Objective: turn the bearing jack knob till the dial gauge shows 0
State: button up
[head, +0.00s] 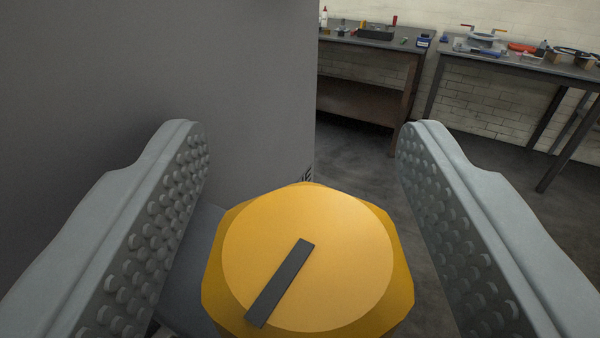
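A yellow many-sided knob (345,255) fills the lower middle of the head view. A dark pointer bar (281,282) lies across its round face, tilted from lower left to upper right. My gripper (304,150) is open, with one grey studded finger on each side of the knob. Gaps show between the knob and both fingers, so neither appears to touch it. The dial gauge is not in view.
A large plain grey surface (150,70) stands at the left behind the knob. Two workbenches with tools, a left one (365,42) and a right one (560,69), stand at the back right by a white brick wall (500,112). Dark floor (365,165) lies between.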

jog(key=shift+s, duration=0.2)
jog(key=shift+s+a, duration=0.1)
jog(key=shift+s, duration=0.65)
jog(key=shift+s, duration=0.2)
jog(key=shift+s+a, duration=0.15)
jog(key=shift+s, duration=1.3)
jog(key=shift+s+a, duration=0.15)
jog(key=shift+s, duration=1.25)
jog(key=s+f, duration=0.3)
jog(key=s, duration=0.9)
jog(key=s+f+y, duration=0.1)
jog(key=s+f, duration=0.2)
jog(key=s, duration=0.9)
jog(key=s+f+n, duration=0.1)
jog(key=s+f, duration=0.2)
jog(key=s, duration=1)
jog(key=shift+g+y, duration=0.3)
jog(key=shift+y, duration=0.1)
jog(key=shift+w, duration=0.1)
